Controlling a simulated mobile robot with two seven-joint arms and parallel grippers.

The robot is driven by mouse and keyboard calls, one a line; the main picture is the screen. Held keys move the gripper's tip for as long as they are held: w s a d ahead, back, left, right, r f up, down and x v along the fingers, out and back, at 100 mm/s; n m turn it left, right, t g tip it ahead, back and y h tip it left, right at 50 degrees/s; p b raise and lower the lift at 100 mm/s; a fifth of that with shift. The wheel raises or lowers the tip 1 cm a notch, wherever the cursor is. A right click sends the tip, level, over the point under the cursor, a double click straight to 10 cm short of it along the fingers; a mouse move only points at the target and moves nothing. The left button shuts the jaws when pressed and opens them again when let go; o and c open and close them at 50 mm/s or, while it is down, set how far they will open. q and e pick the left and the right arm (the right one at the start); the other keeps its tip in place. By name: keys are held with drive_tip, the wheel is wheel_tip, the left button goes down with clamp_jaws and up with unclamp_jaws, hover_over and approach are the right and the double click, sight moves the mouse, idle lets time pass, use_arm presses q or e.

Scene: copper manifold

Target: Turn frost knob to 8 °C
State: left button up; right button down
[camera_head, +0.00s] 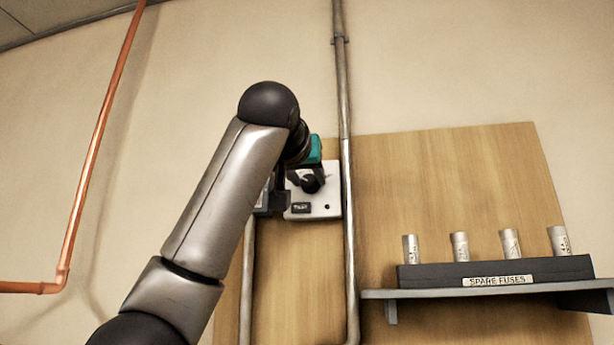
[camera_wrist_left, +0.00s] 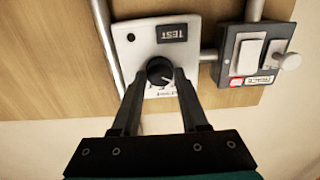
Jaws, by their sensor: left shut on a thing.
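The frost knob (camera_wrist_left: 160,71) is a round black knob on a white control box (camera_wrist_left: 153,32), which the left wrist view shows upside down. The box also shows in the head view (camera_head: 328,196), on the wooden board. My left gripper (camera_wrist_left: 161,80) is shut on the knob, one dark finger on each side. In the head view the gripper (camera_head: 311,181) is at the box front, partly hidden by my wrist. Small scale marks show beside the knob, but I cannot read the temperature it points to. My right gripper is not in view.
A grey switch box (camera_wrist_left: 238,75) sits beside the control box. A grey conduit (camera_head: 346,160) runs close along the control box. A shelf (camera_head: 480,292) with several spare fuses is at the right. A copper pipe (camera_head: 97,145) runs at the left.

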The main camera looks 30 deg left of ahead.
use_arm(q)
clamp_jaws()
drive_tip(key=shift+m, duration=0.3)
drive_tip(key=m, duration=0.3)
drive_tip(key=shift+m, duration=0.3)
drive_tip(key=m, duration=0.4)
drive_tip(key=shift+d+m, duration=0.1)
drive_tip(key=shift+m, duration=0.2)
drive_tip(key=m, duration=0.4)
drive_tip(key=shift+m, duration=0.3)
drive_tip(key=shift+f+m, duration=0.1)
drive_tip(key=shift+m, duration=2.1)
